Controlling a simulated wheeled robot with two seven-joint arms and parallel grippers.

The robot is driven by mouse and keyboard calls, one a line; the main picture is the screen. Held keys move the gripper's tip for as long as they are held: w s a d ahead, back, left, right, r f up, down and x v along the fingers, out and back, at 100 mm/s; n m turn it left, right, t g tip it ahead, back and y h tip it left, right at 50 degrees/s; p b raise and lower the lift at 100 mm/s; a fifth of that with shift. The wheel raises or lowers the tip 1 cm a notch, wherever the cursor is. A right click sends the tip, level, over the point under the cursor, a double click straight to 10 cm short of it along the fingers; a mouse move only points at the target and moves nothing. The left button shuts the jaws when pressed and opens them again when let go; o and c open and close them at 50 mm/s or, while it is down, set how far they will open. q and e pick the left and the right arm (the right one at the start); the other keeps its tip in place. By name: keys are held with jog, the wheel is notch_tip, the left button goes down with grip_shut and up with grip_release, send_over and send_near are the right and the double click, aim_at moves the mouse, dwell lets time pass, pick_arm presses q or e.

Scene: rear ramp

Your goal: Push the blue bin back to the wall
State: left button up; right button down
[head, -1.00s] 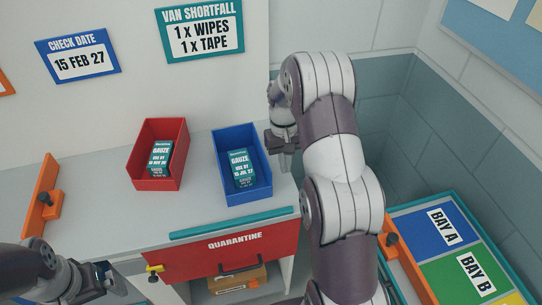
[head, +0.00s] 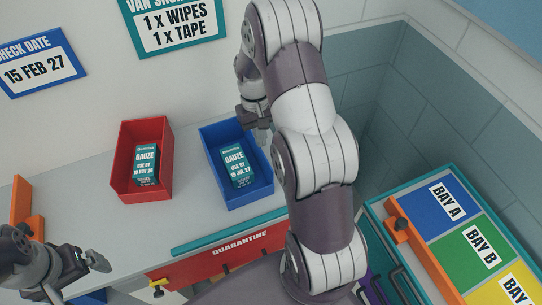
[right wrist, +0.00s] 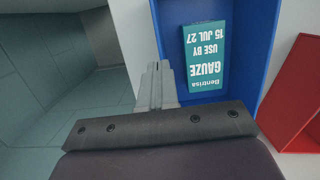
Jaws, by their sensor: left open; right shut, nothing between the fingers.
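The blue bin (head: 248,199) stands on the grey counter near the wall, with a teal gauze box (head: 235,165) in it. Its back end is partly covered by my right gripper, so I cannot tell the gap to the wall. My right gripper (head: 263,135) is shut and empty, pointing down at the bin's right side near the back. In the right wrist view its fingers (right wrist: 158,88) are together beside the blue bin's wall (right wrist: 262,35); I cannot tell if they touch. My left gripper (head: 98,262) is open and empty at lower left, away from the bin.
A red bin (head: 124,188) with another gauze box (head: 146,163) stands left of the blue bin, a narrow gap between. A teal strip (head: 228,232) runs along the counter's front edge. An orange bracket (head: 22,205) is at left. The bay board (head: 440,212) is at right.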

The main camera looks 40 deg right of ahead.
jog(key=s+p, duration=0.1)
jog(key=s, duration=0.1)
jog(key=s+a, duration=0.1)
jog(key=s, duration=0.2)
jog(key=s+p, duration=0.1)
jog(key=s, duration=0.1)
jog(key=shift+s+a+r+p, duration=0.1)
jog(key=shift+s+a+p, duration=0.25)
jog(key=shift+a, duration=0.05)
jog(key=shift+s+f, duration=0.25)
jog(key=shift+f, duration=0.65)
pick_arm(q)
notch_tip(320, 180, up, 3)
jog(key=shift+s+r, duration=0.1)
jog(key=shift+r, duration=0.1)
pick_arm(e)
jog(key=shift+f, duration=0.1)
pick_arm(q)
jog(key=shift+a, duration=0.1)
pick_arm(e)
jog(key=shift+w, duration=0.1)
